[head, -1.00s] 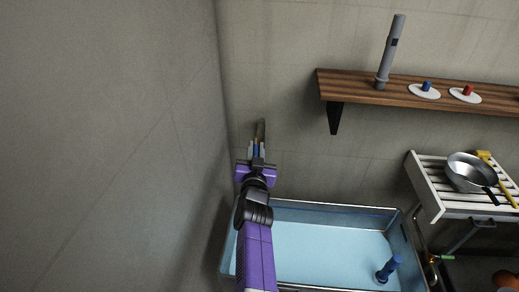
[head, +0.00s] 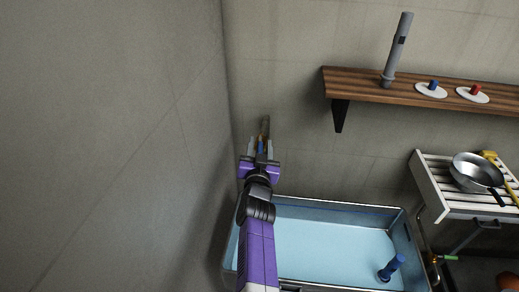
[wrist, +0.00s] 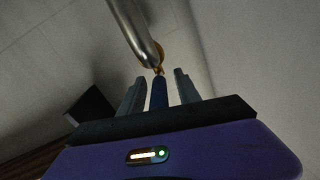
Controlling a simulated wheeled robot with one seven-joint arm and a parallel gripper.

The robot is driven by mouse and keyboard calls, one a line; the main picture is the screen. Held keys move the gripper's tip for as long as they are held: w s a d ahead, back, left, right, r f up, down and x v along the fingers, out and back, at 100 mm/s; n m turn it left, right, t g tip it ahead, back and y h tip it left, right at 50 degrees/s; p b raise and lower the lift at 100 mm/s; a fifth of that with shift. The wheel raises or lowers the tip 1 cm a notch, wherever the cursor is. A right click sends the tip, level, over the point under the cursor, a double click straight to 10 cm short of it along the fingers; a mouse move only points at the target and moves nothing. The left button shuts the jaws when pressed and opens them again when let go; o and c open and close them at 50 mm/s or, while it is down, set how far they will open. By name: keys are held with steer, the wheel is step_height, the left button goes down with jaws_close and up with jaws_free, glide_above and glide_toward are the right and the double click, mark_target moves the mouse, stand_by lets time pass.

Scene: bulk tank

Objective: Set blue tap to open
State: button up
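The blue tap (head: 260,146) is on the back wall near the left corner, above the tank. Its blue handle also shows in the wrist view (wrist: 158,92), with a brass fitting (wrist: 158,66) and a grey metal pipe (wrist: 136,28) just beyond it. My gripper (head: 260,148) reaches up to it, one finger on either side of the handle. In the wrist view the fingers (wrist: 160,90) are apart, with a narrow gap visible on each side of the handle. The handle's lower end is hidden behind my gripper body.
A tank (head: 404,232) of pale blue liquid lies below, with a blue upright piece (head: 391,267) in it. A wooden shelf (head: 450,104) at right holds a grey cylinder, a blue knob and a red knob. A slatted rack (head: 432,184) holds a pan (head: 474,170). The left wall is close.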

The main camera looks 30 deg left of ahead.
steer(key=p+v, duration=0.1)
steer(key=v, duration=0.4)
steer(key=shift+s+p, duration=0.35)
steer(key=shift+s, duration=0.05)
steer(key=shift+v, duration=1)
steer(key=shift+d, duration=0.1)
step_height(320, 180, up, 6)
steer(key=d+t, duration=0.1)
steer(key=d, duration=0.1)
steer(key=s+d+f+n+t+b, duration=0.15)
steer(key=s+d, duration=0.35)
steer(key=d, duration=0.8)
steer(key=s+d+n+t+p, duration=0.15)
steer(key=s+d, duration=0.35)
steer(key=d, duration=0.8)
steer(key=s+d+f+m+g+h+b, duration=0.1)
steer(key=s+d, duration=0.4)
steer(key=s, duration=0.7)
steer(key=s+d+f+m+g+h+b, duration=0.1)
steer(key=s+d, duration=0.5)
steer(key=s, duration=0.6)
steer(key=s+d+f+m+g+h+b, duration=0.1)
steer(key=s+d+f+m+g+h, duration=0.2)
steer(key=s, duration=0.8)
steer(key=d+f+h, duration=0.1)
steer(key=d+h, duration=0.1)
steer(key=d, duration=0.1)
steer(key=shift+s+d+m+g+b, duration=0.25)
steer(key=shift+s+m+g+b, duration=0.05)
steer(key=shift+s, duration=0.1)
